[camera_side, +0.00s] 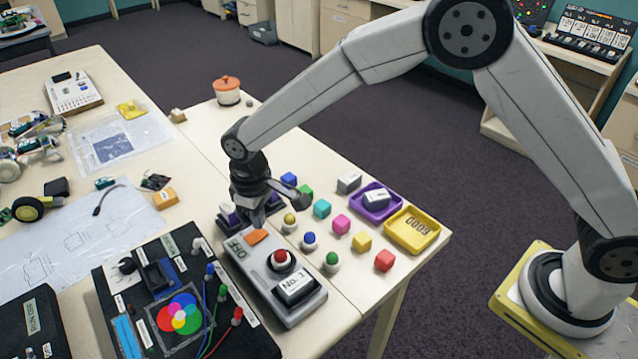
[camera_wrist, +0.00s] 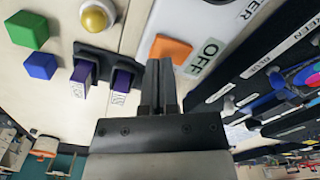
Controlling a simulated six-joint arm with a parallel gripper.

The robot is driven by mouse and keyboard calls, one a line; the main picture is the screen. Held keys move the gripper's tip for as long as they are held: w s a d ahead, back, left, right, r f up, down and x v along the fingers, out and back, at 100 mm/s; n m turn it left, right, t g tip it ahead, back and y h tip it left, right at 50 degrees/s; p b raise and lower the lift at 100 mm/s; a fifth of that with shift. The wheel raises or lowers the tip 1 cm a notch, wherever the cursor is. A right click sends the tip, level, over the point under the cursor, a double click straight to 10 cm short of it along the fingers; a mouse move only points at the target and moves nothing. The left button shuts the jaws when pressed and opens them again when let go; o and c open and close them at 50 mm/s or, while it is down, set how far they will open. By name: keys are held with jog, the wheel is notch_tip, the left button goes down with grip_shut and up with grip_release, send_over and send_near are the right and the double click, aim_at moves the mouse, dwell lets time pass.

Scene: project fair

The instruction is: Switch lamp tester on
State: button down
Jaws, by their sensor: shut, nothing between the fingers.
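The lamp tester is a grey box (camera_side: 305,304) on the table with an orange switch (camera_side: 257,237), an OFF label (camera_side: 238,249), a red bulb in a dark socket (camera_side: 281,257) and a "No. 1" plate (camera_side: 295,284). My gripper (camera_side: 257,222) is shut and empty, pointing down just above the switch end of the box. In the wrist view the shut fingers (camera_wrist: 158,66) appear close beside the orange switch (camera_wrist: 170,49), with the OFF label (camera_wrist: 204,57) to its right. I cannot tell whether the fingertips touch the switch.
A dark holder with purple pieces (camera_wrist: 120,86) stands beside my fingers. Bulbs and coloured cubes (camera_side: 341,224) lie right of the tester, before a purple tray (camera_side: 366,215) and a yellow tray (camera_side: 429,242). A black colour-lamp panel (camera_side: 262,341) with wires stands close on the left.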

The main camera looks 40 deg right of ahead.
jog(key=shift+f, duration=0.9)
dwell(0.8)
jog(key=shift+r, duration=3.55)
jog(key=s+d+m+t, duration=0.1)
jog(key=s+d+m, duration=0.2)
jog(key=s+d, duration=0.6)
jog(key=s+d+m+t, duration=0.1)
jog(key=s+d+m, duration=0.2)
jog(key=s+d, duration=0.6)
jog(key=d, duration=0.5)
jog(key=shift+t, duration=0.3)
jog(key=shift+d, duration=0.1)
